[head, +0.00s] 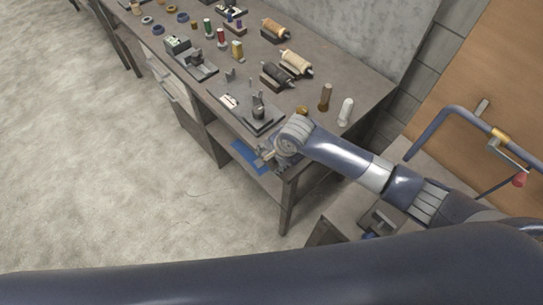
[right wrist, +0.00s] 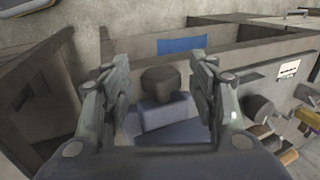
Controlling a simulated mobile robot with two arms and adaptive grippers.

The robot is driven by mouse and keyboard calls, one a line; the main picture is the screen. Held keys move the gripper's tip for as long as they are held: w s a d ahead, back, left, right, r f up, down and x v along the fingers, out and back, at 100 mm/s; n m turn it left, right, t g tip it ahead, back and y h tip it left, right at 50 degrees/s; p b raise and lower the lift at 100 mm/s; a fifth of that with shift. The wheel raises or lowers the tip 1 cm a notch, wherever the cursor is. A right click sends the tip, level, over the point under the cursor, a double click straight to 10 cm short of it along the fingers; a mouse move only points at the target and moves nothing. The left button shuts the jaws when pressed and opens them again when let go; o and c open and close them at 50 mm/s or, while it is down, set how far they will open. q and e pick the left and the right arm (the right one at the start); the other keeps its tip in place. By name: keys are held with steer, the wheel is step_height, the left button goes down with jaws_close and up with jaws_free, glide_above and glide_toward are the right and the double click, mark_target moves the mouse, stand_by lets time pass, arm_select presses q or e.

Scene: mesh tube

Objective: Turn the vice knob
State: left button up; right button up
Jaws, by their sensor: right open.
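The vice knob (right wrist: 162,82) is a dark, blunt knob on a grey-blue block (right wrist: 165,113) in the middle of the right wrist view. My right gripper (right wrist: 162,84) is open, with one finger on each side of the knob and visible gaps between. In the head view my right gripper (head: 266,156) is at the front edge of the workbench (head: 215,88), near its right end. A small dark fixture (head: 259,108) on a flat base stands just behind it; I cannot tell whether the knob belongs to it. My left gripper is not in view.
Spools of dark (head: 277,75) and pale thread (head: 296,63), and brown (head: 325,97) and white (head: 346,112) upright pieces, stand on the bench near my right arm. A blue sheet (head: 246,155) lies on the shelf below. The floor (head: 90,170) at left is clear.

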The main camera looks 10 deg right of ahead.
steer(key=shift+w+f, duration=0.1)
steer(key=shift+f, duration=0.1)
steer(key=c, duration=1.1)
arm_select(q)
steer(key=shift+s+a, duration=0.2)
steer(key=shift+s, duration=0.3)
arm_select(e)
steer(key=shift+s+f+t+y, duration=0.15)
steer(key=shift+s+t+y, duration=0.15)
steer(key=shift+t, duration=0.1)
steer(key=shift+s+d+f+t+y, duration=0.1)
steer(key=shift+d+f+t+y, duration=0.1)
steer(key=shift+t+y, duration=0.6)
steer(key=shift+f+t+y+b, duration=0.2)
steer(key=shift+t+y+b, duration=0.4)
steer(key=shift+t+b, duration=0.55)
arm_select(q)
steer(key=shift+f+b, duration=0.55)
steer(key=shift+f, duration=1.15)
arm_select(e)
steer(key=shift+d+r+t+y, duration=0.1)
steer(key=shift+t+y, duration=0.2)
steer(key=shift+t, duration=0.05)
